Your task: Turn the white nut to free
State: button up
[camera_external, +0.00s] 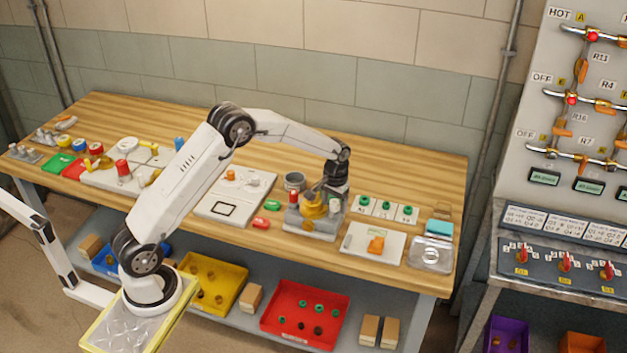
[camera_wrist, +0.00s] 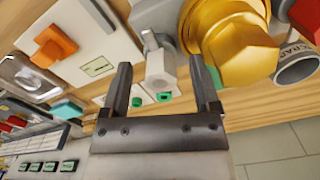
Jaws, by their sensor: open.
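The white nut (camera_wrist: 159,68) shows in the wrist view as a pale fitting with a thin grey stem above it in the picture, beside a large gold knob (camera_wrist: 228,35). My gripper (camera_wrist: 160,64) is open, with one finger on each side of the nut and visible gaps between. In the external view, the nut (camera_external: 335,206) is a small pale piece at the right of the gold knob (camera_external: 313,207), on a grey base plate (camera_external: 312,226). My gripper (camera_external: 323,192) is above this fixture there, its fingers partly unclear. Any label by the nut is not readable.
A grey cup (camera_external: 294,180) stands close behind the fixture. Green-topped pieces on white cards (camera_external: 385,212) stand to its right. A white panel with an orange knob (camera_external: 375,244) and a metal tray (camera_external: 431,255) lie further right. A red piece (camera_external: 261,223) lies to its left.

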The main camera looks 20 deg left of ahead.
aim_at(334, 201)
jog(key=m, duration=1.2)
jog(key=shift+w+a, duration=0.1)
jog(key=shift+r+m, duration=0.3)
jog(key=shift+r, duration=0.1)
notch_tip(334, 201, up, 7)
jog(key=shift+r, duration=0.1)
jog(key=a+n, duration=0.1)
jog(key=a, duration=0.1)
jog(key=s+a+n, duration=0.1)
jog(key=a, duration=0.2)
jog(key=a+n, duration=0.1)
jog(key=a, duration=0.2)
jog(key=shift+s+n+t, duration=0.15)
jog(key=shift+n+t, duration=0.15)
jog(key=shift+n, duration=0.1)
jog(key=s+a+f+n+t, duration=0.1)
jog(key=s+a+f+n, duration=0.1)
jog(key=s+a+n, duration=0.9)
jog(key=shift+s+a+f+t, duration=0.4)
jog(key=shift+s+a, duration=1.45)
jog(key=shift+a, duration=2)
